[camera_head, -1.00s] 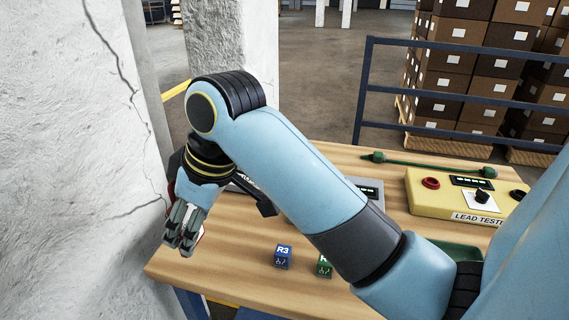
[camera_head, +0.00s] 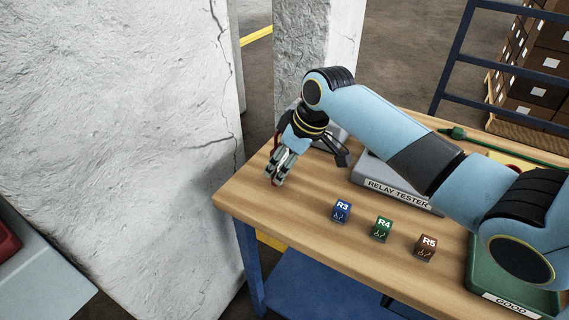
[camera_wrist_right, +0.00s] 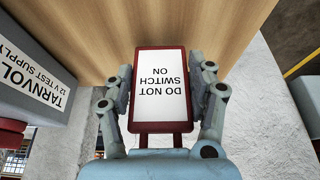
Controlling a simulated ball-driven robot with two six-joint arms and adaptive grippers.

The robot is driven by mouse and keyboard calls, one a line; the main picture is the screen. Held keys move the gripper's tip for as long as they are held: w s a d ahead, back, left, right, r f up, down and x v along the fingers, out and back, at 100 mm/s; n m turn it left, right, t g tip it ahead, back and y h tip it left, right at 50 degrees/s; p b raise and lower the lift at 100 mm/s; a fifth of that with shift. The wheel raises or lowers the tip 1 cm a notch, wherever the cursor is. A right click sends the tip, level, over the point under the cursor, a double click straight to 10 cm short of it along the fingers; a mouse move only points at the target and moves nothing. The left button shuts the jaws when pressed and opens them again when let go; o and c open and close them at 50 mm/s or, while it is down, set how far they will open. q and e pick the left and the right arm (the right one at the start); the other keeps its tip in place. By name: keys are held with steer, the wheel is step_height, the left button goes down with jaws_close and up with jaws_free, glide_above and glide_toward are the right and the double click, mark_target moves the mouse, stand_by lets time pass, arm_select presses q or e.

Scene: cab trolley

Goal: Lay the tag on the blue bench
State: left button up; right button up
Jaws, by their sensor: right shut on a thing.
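The tag (camera_wrist_right: 160,90) is a white plate with a red border reading "DO NOT SWITCH ON", upside down in the right wrist view. My right gripper (camera_wrist_right: 161,76) is shut on it, a finger along each long side. In the head view the right gripper (camera_head: 276,180) points down over the left end of a bench; the tag is mostly hidden there. This bench has a bare wooden top (camera_head: 300,213) and blue legs with a blue lower shelf (camera_head: 325,285). I cannot tell whether the tag touches the wood. My left gripper is not in view.
Blue R3 (camera_head: 341,211), green R4 (camera_head: 382,229) and brown R5 (camera_head: 425,247) blocks stand near the front. A cracked white pillar (camera_head: 130,130) stands left of the bench. A grey test supply (camera_wrist_right: 35,85) is close by.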

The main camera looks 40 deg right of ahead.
steer(key=shift+f, duration=0.45)
steer(key=shift+f, duration=0.1)
steer(key=o, duration=1.1)
steer(key=shift+o, duration=0.2)
steer(key=v, duration=1.2)
steer(key=shift+p, duration=0.3)
steer(key=shift+s, duration=0.1)
